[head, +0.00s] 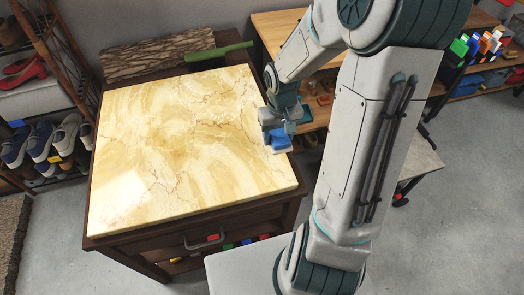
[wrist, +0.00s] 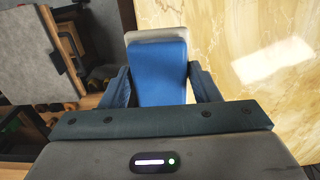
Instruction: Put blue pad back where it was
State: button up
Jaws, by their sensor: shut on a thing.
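A blue pad (wrist: 157,72) with a white or pale layer at its far end and right side sits between the fingers of my gripper (wrist: 158,88) in the wrist view. In the head view my gripper (head: 279,133) is shut on the blue pad (head: 280,141), at the right edge of the marble-topped cabinet (head: 180,140). The pad's pale part shows beneath the blue. I cannot tell whether the pad touches the cabinet or hangs beside its edge. The pad's near end is hidden by my gripper in the wrist view.
The marble top is bare. A green long object (head: 218,52) and a bark-like panel (head: 158,58) lie behind it. A shoe rack (head: 45,145) stands at left. A wooden shelf unit (head: 275,28) stands behind my arm. A partly open drawer (head: 205,240) is at the cabinet's front.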

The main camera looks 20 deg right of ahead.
send_over(262, 157)
notch_tip(262, 157, down, 3)
jog(key=shift+s+r+b, duration=0.1)
jog(key=shift+b, duration=0.25)
jog(key=shift+f+b, duration=0.4)
jog(key=shift+f, duration=1.6)
jog(key=shift+f, duration=0.15)
jog(key=o, duration=1)
